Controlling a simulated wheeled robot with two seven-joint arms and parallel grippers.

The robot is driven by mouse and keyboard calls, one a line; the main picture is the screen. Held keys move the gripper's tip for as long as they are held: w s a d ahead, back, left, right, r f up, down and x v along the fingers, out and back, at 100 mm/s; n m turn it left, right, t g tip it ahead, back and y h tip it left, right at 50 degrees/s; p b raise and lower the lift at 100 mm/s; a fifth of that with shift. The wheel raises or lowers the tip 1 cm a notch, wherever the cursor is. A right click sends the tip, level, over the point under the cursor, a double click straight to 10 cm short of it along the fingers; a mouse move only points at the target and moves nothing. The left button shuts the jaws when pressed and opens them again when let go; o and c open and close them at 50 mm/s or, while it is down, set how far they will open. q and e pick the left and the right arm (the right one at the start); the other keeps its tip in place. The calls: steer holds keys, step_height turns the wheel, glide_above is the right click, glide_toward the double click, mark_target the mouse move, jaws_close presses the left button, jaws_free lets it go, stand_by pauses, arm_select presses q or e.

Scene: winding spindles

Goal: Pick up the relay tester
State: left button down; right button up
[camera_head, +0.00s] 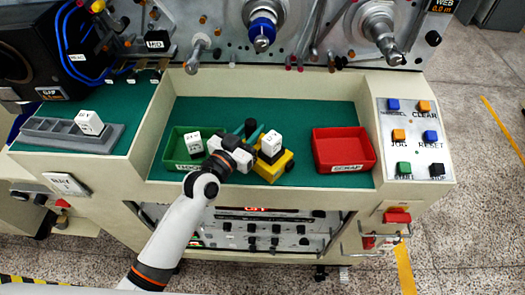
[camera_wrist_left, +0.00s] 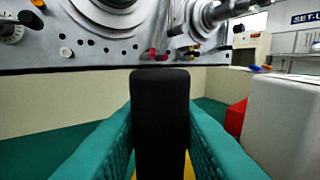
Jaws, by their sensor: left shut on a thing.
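The relay tester (camera_head: 275,167) is a small yellow unit on the green mat, between the green and red trays. It carries a white labelled block (camera_head: 270,143), which shows large at the right in the left wrist view (camera_wrist_left: 285,120). My left gripper (camera_head: 254,134) covers part of the tester from the left. In the left wrist view its teal fingers press on both sides of a black upright post (camera_wrist_left: 160,120), with a strip of yellow below. The gripper is shut on this post. Whether the tester touches the mat cannot be told. My right gripper is not in view.
A green tray (camera_head: 171,157) with a white block (camera_head: 192,142) stands left of the tester. A red scrap tray (camera_head: 343,131) stands at right, empty. A grey rack (camera_head: 60,136) holds another white block (camera_head: 88,122). Spindles (camera_head: 262,35) project above the back of the mat.

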mark_target(251, 122)
arm_select(q)
steer(key=shift+r, duration=0.15)
step_height(251, 122, up, 10)
steer(key=shift+f, duration=0.1)
stand_by(0.3)
steer(key=shift+f+b, duration=1.6)
steer(key=shift+f, duration=0.7)
steer(key=shift+f+b, duration=1.4)
steer(key=shift+f, duration=0.7)
steer(key=shift+f, duration=0.1)
steer(key=shift+f+b, duration=0.35)
steer(key=shift+f, duration=0.2)
